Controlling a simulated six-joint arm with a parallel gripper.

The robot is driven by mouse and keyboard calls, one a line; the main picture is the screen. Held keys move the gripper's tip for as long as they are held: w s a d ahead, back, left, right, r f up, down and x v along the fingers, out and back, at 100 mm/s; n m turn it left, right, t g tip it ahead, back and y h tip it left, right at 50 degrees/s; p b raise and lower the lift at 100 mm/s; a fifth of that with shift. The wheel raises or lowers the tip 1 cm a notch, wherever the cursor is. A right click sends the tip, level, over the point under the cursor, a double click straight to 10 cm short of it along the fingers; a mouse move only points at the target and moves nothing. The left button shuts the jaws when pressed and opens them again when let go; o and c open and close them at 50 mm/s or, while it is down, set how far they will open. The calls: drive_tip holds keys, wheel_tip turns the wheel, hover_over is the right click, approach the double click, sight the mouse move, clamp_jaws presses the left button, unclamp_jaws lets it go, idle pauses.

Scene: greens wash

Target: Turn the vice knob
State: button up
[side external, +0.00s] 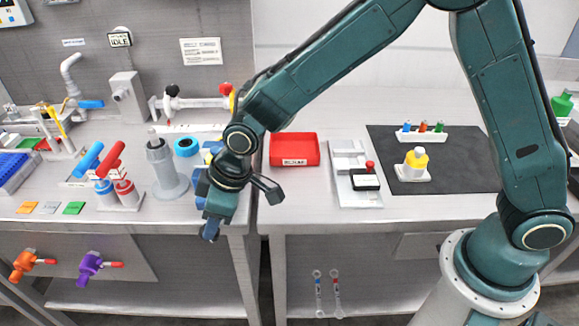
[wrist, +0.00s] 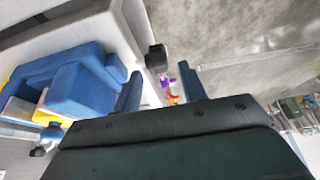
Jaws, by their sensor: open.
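A blue vice (wrist: 80,95) fills the left of the wrist view, with a yellow part beside it; in the side view it shows in pieces (side external: 200,186) behind my wrist. A black knob-like end (wrist: 157,58) sits at the bench edge, just beyond my fingertips; I take it for the vice knob, and it is hidden in the side view. My gripper (wrist: 162,80) is open with its blue fingers apart and nothing held. In the side view my gripper (side external: 211,228) points down at the bench's front edge. The knob appears ahead of the gap, apart from both fingers.
A grey cylindrical stand (side external: 163,165) with a blue ring (side external: 187,146) is close left of my wrist. A red tray (side external: 294,149) lies to the right. Orange (side external: 24,264) and purple (side external: 90,264) valves are on a panel below the bench. Open space lies before the bench front.

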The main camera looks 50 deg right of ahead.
drive_tip(key=shift+x, duration=2.05)
clamp_jaws()
